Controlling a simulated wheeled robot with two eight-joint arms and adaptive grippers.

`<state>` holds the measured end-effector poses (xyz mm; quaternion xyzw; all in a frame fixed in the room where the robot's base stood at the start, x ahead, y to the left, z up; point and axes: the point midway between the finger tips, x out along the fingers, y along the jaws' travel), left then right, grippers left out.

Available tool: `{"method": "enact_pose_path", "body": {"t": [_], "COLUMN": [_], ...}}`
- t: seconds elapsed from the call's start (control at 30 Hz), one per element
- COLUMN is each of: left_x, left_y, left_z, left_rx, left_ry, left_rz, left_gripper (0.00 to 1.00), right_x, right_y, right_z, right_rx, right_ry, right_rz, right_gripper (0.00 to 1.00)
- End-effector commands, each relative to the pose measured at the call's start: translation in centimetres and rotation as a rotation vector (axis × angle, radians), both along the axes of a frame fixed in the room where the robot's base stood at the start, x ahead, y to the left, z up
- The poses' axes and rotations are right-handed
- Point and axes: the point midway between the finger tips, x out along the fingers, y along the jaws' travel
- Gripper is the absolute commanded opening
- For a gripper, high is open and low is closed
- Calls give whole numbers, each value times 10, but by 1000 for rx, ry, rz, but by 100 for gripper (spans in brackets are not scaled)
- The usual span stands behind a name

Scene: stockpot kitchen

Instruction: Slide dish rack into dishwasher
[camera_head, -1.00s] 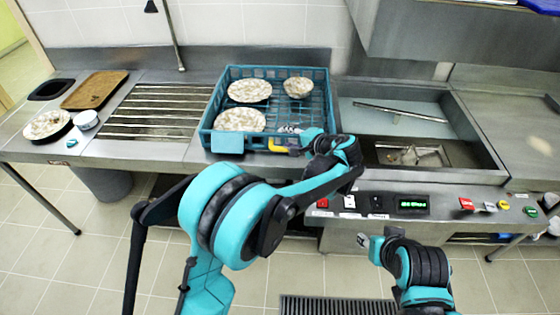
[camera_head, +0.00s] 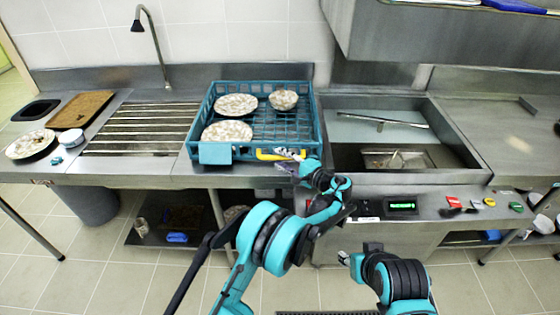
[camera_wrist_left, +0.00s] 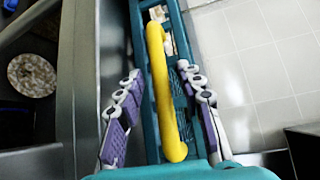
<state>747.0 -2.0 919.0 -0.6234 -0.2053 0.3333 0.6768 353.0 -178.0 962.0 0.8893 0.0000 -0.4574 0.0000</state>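The teal dish rack (camera_head: 265,148) stands on the steel counter and holds two plates (camera_head: 236,105) (camera_head: 227,131) and a bowl (camera_head: 284,99). A yellow handle (camera_head: 280,155) is on its front side. My left gripper (camera_head: 292,166) is at the rack's front right corner, beside the handle. In the left wrist view my left gripper (camera_wrist_left: 158,95) is open, its fingers on either side of the yellow handle (camera_wrist_left: 163,100) with gaps. The dishwasher bay (camera_head: 400,155) lies open to the right of the rack. My right gripper (camera_head: 346,258) is low before the counter; its opening is unclear.
A raised steel hood (camera_head: 440,45) hangs above the bay. A control panel (camera_head: 400,206) with buttons is on the front. Left of the rack are a slatted drainer (camera_head: 140,130), a brown tray (camera_head: 82,109), a plate (camera_head: 30,143) and a cup (camera_head: 72,138). A bin (camera_head: 95,205) stands below.

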Motion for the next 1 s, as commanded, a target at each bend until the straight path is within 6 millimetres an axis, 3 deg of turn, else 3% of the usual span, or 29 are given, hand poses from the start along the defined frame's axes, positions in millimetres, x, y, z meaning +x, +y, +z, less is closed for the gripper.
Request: {"method": "enact_pose_path", "body": {"t": [0.37,0.4,0.53,1.0], "left_x": [8,8,8,8], "left_y": [8,8,8,-4], "left_z": [-1,-1,-1,-1], "left_rx": [0,0,0,0], "left_ry": [0,0,0,0], "left_rz": [-1,-1,-1,-2], "left_gripper": [37,34,0,0], "right_x": [0,0,0,0], "right_y": [0,0,0,0], "right_z": [-3,-3,-3,-3], "right_rx": [0,0,0,0], "right_ry": [0,0,0,0], "right_rz": [0,0,0,0], "right_gripper": [40,40,40,40]}}
